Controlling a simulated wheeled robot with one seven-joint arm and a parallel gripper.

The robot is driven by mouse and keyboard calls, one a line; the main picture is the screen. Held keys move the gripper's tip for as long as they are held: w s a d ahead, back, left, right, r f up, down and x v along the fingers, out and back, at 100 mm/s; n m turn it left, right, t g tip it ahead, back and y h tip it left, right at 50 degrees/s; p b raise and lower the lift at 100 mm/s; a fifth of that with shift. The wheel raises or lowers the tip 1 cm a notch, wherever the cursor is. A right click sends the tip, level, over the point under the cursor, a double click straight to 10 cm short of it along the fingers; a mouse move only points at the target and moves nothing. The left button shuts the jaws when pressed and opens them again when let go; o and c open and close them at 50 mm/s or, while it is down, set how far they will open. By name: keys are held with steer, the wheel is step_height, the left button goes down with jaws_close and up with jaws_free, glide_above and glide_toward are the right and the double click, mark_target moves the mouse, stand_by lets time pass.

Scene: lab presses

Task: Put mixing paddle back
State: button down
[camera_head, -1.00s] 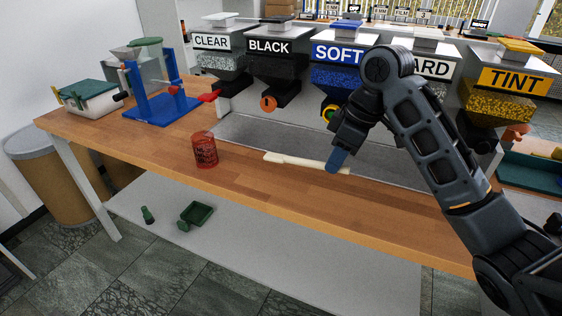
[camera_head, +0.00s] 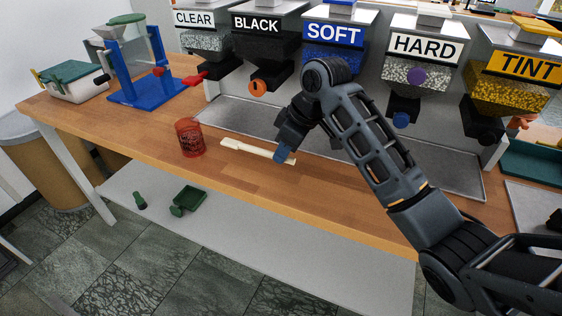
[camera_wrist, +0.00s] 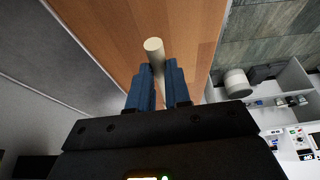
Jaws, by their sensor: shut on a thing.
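The mixing paddle (camera_head: 252,149) is a long cream-coloured stick. In the head view it runs from just right of the red cup to my gripper (camera_head: 283,153). My gripper is shut on it near its right end, and the blue fingers cover part of it. I cannot tell whether the paddle touches the table. In the wrist view, the paddle's pale round end (camera_wrist: 153,46) sticks out beyond the two blue fingers of my gripper (camera_wrist: 158,78).
A red translucent cup (camera_head: 190,138) stands on the wooden table (camera_head: 235,182). Labelled hoppers hang over a grey tray (camera_head: 240,114) behind. A blue stand (camera_head: 150,92) and a green-lidded box (camera_head: 72,83) are at the left. The front of the tabletop is clear.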

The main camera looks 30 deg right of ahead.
mark_target(281, 175)
steer(key=shift+w+a+f, duration=0.2)
steer(key=shift+a+f, duration=0.05)
steer(key=shift+f, duration=1.95)
steer(key=c, duration=1.1)
jaws_free()
steer(key=shift+f, duration=0.1)
steer(key=v, duration=1.2)
